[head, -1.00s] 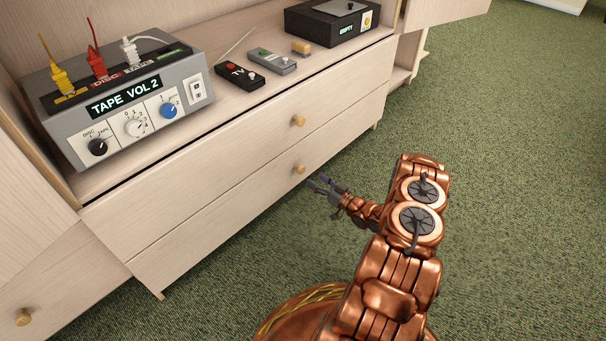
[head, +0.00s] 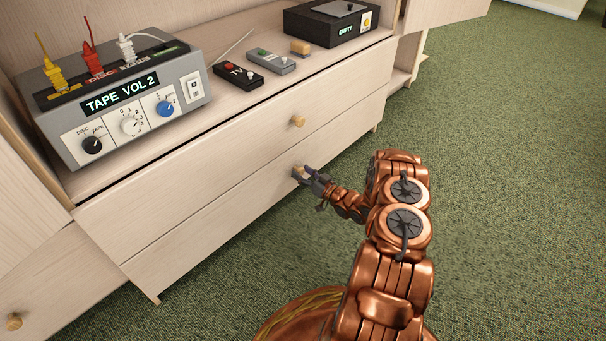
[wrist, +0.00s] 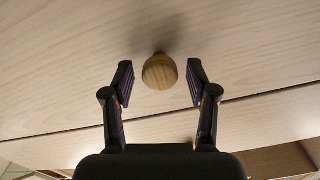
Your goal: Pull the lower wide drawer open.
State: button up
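The lower wide drawer (head: 215,222) is a pale wood front, flush with the cabinet and closed. Its round wooden knob (wrist: 160,71) shows in the wrist view, between the two fingers of my gripper (wrist: 160,83). The fingers are open, one on each side of the knob, with a gap on both sides. In the head view my gripper (head: 304,174) is at the knob and partly hides it. The upper wide drawer (head: 225,158) above is also closed, with its own wooden knob (head: 298,121).
On the cabinet top stand a grey switch box (head: 120,100) with coloured plugs, a black remote (head: 238,75), a grey remote (head: 272,62) and a black player (head: 330,22). Green carpet (head: 480,190) in front of the drawers is free.

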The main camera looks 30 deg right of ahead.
grip_shut()
jog(key=shift+s, duration=0.1)
dwell(0.4)
